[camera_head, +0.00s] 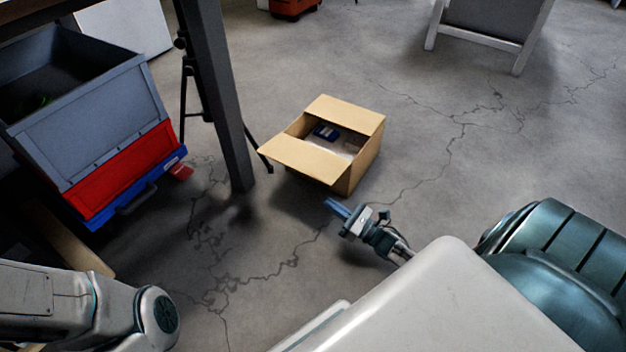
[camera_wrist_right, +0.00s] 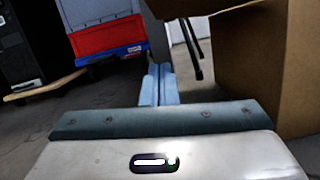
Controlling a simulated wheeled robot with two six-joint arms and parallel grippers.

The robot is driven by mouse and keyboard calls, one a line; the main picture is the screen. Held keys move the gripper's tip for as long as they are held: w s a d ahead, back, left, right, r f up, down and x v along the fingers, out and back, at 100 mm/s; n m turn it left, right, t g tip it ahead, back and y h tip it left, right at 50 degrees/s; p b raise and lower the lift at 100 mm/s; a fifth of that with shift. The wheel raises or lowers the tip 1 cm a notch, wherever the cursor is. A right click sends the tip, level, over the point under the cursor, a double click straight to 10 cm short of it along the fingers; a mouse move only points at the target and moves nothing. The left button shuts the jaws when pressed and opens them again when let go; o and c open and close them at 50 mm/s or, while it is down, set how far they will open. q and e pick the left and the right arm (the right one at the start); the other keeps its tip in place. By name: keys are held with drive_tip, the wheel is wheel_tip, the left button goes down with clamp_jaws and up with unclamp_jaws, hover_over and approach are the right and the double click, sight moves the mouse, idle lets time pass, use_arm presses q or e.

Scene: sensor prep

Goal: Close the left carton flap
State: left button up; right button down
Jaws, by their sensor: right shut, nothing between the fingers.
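The open cardboard carton (camera_head: 358,172) stands on the floor in the middle of the head view. Its left flap (camera_head: 305,160) sticks outward over the carton's near-left side. Another flap (camera_head: 347,112) lies along the far side of the opening. In the right wrist view the carton wall (camera_wrist_right: 262,70) fills the right side, and a flap's edge (camera_wrist_right: 200,6) shows at the top. My right gripper (camera_head: 337,208) is shut and empty, low in front of the carton's near side. Its blue fingers (camera_wrist_right: 158,85) are together in the wrist view. My left gripper is out of view.
A grey bin (camera_head: 95,120) over a red bin (camera_head: 125,160) stands at the left. A dark post (camera_head: 222,110) and tripod (camera_head: 190,80) stand left of the carton. A white-framed object (camera_head: 485,40) is at the upper right. The floor right of the carton is clear.

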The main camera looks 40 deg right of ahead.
drive_tip(key=w+a+r+b, duration=0.1)
drive_tip(key=w+r+b, duration=0.2)
drive_tip(key=w+r, duration=0.2)
drive_tip(key=shift+x, duration=0.75)
drive_tip(key=shift+a+r, duration=0.1)
drive_tip(key=shift+r, duration=0.05)
